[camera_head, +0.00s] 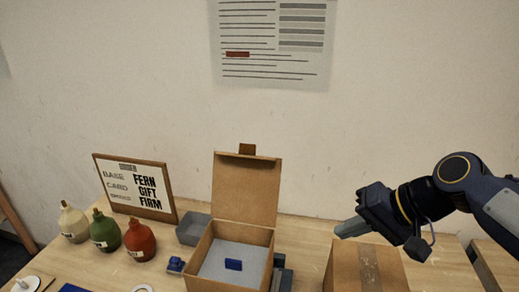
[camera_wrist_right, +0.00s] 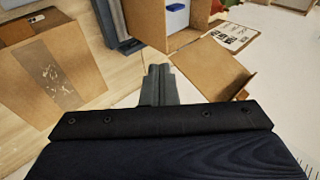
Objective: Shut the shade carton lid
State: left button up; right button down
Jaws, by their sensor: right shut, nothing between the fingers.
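The shade carton (camera_head: 230,262) is an open cardboard box on the table. Its lid (camera_head: 246,188) stands upright at the back, with a small tab at its top edge. A small blue block (camera_head: 233,264) lies inside on a pale floor. My right gripper (camera_head: 340,231) is shut and empty, in the air right of the carton and above a taped box. In the right wrist view the shut fingers (camera_wrist_right: 161,80) point towards the open carton (camera_wrist_right: 150,22), with its lid (camera_wrist_right: 212,66) to their right. They look apart from the lid. My left gripper is not in view.
A closed taped cardboard box (camera_head: 366,268) stands right of the carton. A grey tray (camera_head: 192,229) sits left of it. Bottles in cream (camera_head: 73,224), green (camera_head: 105,232) and red (camera_head: 139,239) stand at the left before a framed sign (camera_head: 136,187). The wall is close behind.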

jog(key=w+a+r+m+g+y, duration=0.1)
jog(key=w+a+r+y, duration=0.15)
jog(key=w, duration=0.65)
jog(key=w+a+r+g+y, duration=0.1)
jog(key=w+a+r+y, duration=0.15)
jog(key=w, duration=0.75)
jog(key=w+f+g+y, duration=0.1)
jog(key=w+f+y, duration=0.15)
jog(key=w, duration=0.35)
jog(key=w+f+g+y, duration=0.1)
jog(key=w+f+y, duration=0.1)
jog(key=w+y, duration=0.25)
jog(key=s+a+r, duration=0.2)
jog(key=a, duration=0.8)
jog(key=shift+s, duration=0.4)
jog(key=shift+a+r, duration=0.1)
